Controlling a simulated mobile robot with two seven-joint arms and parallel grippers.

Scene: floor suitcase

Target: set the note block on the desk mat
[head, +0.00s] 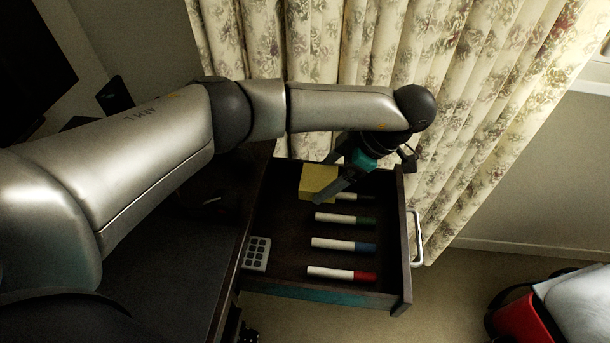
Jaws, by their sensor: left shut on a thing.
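The yellow note block (317,181) is between the fingers of my left gripper (327,183), over the far end of an open drawer. The gripper is shut on it. I cannot tell whether the block touches the drawer floor or is lifted. My left arm crosses the view from the left and hides much of the desk (170,270). My right gripper is not in view.
The open drawer (401,250) holds several markers, including a red-capped one (341,273) and a blue-capped one (343,244), and a grey keypad-like thing (256,254). A floral curtain (480,110) hangs behind. A red and grey suitcase (560,305) lies on the floor at right.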

